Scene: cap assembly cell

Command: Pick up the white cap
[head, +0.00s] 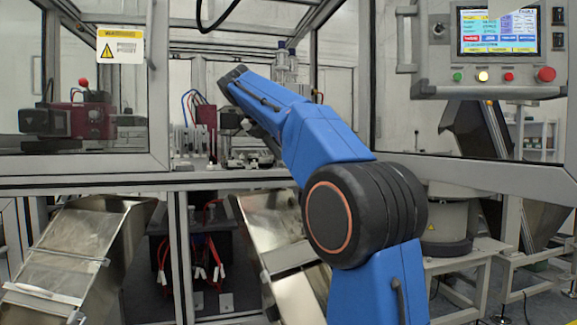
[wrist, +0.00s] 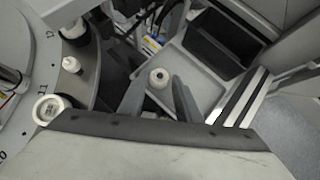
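The white cap (wrist: 159,77) is a small round piece with a dark centre. It shows in the wrist view on a grey tray (wrist: 206,88). My gripper (wrist: 158,84) is open, with one dark finger to each side of the cap in the picture and a visible gap on both sides. I cannot tell how far the fingertips are above the cap. In the head view my blue arm reaches into the machine opening, and I cannot make out the cap there.
In the wrist view a numbered round dial (wrist: 24,95) is at left, with a white-topped piece (wrist: 48,108) and a small white bottle-like piece (wrist: 72,65). A dark bin (wrist: 222,45) lies beyond the tray. The head view shows the machine frame (head: 160,90) and a control panel (head: 490,75).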

